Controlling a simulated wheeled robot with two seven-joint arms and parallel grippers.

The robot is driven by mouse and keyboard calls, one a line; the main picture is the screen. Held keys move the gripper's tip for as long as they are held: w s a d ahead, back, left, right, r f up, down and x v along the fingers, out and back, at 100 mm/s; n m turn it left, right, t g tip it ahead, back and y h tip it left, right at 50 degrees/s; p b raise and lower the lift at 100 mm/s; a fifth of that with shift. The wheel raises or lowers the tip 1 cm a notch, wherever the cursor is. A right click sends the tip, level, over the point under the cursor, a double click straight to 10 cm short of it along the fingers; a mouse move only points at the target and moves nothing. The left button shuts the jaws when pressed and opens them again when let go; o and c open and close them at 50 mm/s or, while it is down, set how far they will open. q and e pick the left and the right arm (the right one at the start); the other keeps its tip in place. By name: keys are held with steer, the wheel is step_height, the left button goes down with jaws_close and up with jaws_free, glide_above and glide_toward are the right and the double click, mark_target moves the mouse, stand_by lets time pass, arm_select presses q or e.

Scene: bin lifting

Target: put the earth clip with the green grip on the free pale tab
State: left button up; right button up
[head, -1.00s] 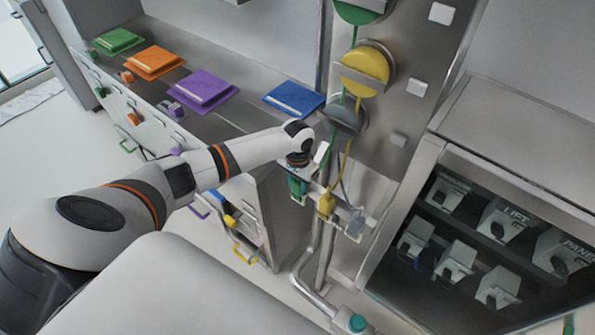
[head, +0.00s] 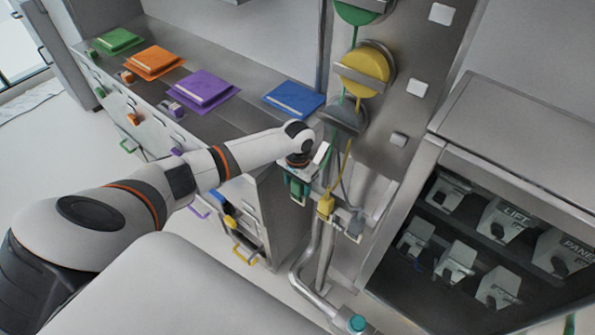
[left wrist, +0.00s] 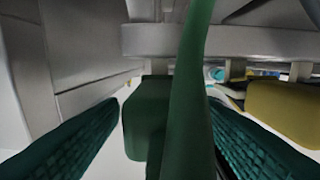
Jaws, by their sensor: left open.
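The green grip (head: 296,187) of the earth clip is at the rail (head: 345,195), below my left gripper (head: 301,180). In the left wrist view the grip (left wrist: 147,118) stands between the two teal-padded fingers, with clear gaps beside it. The left gripper (left wrist: 165,145) is open around it. A thick green cable (left wrist: 192,90) crosses in front and hides part of the grip. Pale tabs hang from the rail in the left wrist view (left wrist: 210,42); what the green clip's jaw touches is hidden. My right gripper is not in view.
A yellow clip (head: 326,206) and a grey clip (head: 356,223) hang along the rail to the right. Yellow (head: 365,73) and grey (head: 345,117) cable reels are above. A cabinet (head: 480,150) stands right; a drawer counter (head: 225,115) stands left.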

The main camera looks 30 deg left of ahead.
arm_select(q)
step_height(320, 180, up, 12)
steer(key=b, duration=0.1)
steer(key=shift+b, duration=0.4)
